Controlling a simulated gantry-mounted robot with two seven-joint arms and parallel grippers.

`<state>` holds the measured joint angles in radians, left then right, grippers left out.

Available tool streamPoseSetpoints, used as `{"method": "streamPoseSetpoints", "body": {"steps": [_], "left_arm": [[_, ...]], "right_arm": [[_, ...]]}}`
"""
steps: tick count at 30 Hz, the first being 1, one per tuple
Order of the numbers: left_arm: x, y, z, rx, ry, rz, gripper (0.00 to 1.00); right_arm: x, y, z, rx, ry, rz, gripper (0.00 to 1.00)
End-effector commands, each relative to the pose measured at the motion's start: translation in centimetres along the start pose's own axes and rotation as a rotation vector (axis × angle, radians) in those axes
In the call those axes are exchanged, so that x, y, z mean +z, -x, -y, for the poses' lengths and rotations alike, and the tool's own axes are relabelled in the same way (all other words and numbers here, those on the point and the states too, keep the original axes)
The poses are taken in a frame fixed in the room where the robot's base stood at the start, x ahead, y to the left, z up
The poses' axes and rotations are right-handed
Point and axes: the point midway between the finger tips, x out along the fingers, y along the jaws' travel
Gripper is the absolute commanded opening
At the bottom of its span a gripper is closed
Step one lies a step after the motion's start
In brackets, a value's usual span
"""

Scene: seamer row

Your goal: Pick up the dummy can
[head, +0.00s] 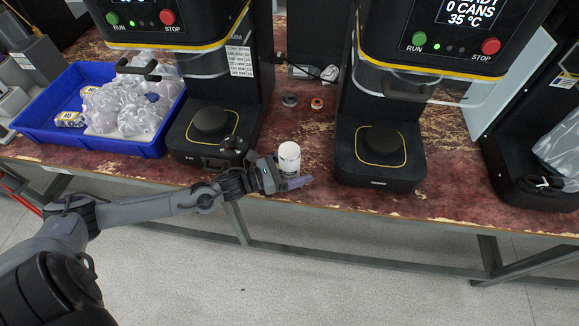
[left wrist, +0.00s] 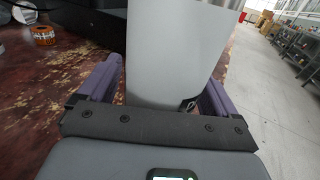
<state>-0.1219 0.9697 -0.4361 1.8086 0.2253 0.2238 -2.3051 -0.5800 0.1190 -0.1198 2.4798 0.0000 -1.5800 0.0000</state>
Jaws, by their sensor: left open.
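The dummy can (head: 289,157) is a white cylinder standing upright near the front edge of the worktable, between two seamer machines. My left gripper (head: 290,180) reaches in from the left at the can's lower part. In the left wrist view the can (left wrist: 172,50) fills the space between the two purple fingers, one on each side. The left gripper is open. The can's base is partly hidden by the gripper, and contact with the fingers cannot be made out. My right gripper is not in view.
Seamer machines stand left (head: 210,125) and right (head: 380,155) of the can. A blue bin (head: 90,145) with clear bags sits at the left. An orange-ringed roll (head: 316,103) and a grey disc (head: 290,100) lie behind. The table's front edge is close.

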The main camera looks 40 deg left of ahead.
Motion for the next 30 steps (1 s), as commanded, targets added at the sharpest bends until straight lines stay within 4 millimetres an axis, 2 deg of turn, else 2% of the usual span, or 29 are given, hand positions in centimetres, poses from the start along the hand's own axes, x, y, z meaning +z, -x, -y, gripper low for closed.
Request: {"method": "streamPoseSetpoints", "body": {"steps": [4,16,25,30], "left_arm": [[0.0,0.0,0.0,0.0,0.0,0.0,0.9],[0.0,0.1,0.0,0.0,0.0,0.0,0.29],[0.3,0.0,0.0,0.0,-0.001,0.002,0.29],[1.2,0.0,0.0,0.0,-0.001,0.002,0.29]], "right_arm": [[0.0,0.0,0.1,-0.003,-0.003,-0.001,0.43],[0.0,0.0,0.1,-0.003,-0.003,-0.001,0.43],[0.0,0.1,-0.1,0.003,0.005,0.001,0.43],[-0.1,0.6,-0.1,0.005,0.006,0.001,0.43]]}}
